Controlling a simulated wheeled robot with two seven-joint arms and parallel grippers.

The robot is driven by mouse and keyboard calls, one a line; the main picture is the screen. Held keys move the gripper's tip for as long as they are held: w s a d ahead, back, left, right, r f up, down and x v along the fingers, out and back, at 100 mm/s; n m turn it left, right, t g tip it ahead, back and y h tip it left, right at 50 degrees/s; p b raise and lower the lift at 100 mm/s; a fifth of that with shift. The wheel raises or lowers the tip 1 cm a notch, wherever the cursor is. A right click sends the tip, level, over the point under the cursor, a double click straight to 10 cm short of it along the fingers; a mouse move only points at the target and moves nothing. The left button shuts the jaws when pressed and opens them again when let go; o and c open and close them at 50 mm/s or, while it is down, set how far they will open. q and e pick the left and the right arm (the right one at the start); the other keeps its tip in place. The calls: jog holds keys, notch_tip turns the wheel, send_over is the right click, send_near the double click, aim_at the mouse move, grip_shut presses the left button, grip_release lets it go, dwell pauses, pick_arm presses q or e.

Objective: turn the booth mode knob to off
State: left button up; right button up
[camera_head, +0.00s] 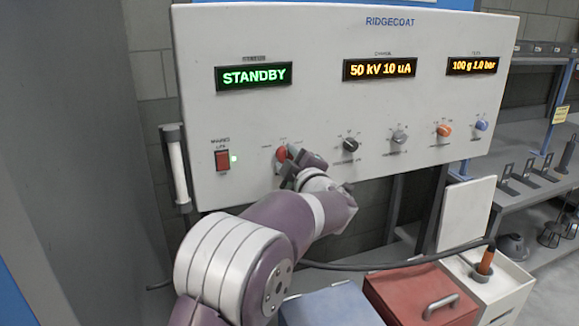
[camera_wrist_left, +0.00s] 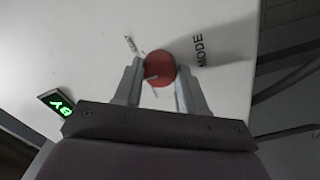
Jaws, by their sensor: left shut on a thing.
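The booth mode knob (camera_head: 281,154) is a red knob on the lower left part of the white control panel (camera_head: 330,110). In the left wrist view it is a round red knob (camera_wrist_left: 160,69) with a pale pointer line, beside the printed word MODE. My left gripper (camera_head: 287,160) is at the panel with its fingers on either side of the knob; in the left wrist view the fingers (camera_wrist_left: 159,80) are shut on it. The gripper hides part of the knob's lower side and label. The panel's left display (camera_head: 254,76) reads STANDBY in green. My right gripper is not in view.
Black (camera_head: 350,145), grey (camera_head: 400,136), orange (camera_head: 444,131) and blue (camera_head: 481,125) knobs line the right. Below are a red lidded box (camera_head: 400,290) and a white box (camera_head: 500,285).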

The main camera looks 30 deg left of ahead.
pick_arm(q)
jog(key=shift+f, duration=0.2)
dwell(0.3)
jog(key=o, duration=0.8)
jog(key=shift+o, duration=1.3)
jog(key=shift+w, duration=0.15)
jog(key=shift+r, duration=0.1)
jog(key=b+v, duration=0.2)
jog(key=v, duration=1)
jog(key=shift+s+d, duration=0.25)
jog(key=shift+s, duration=0.05)
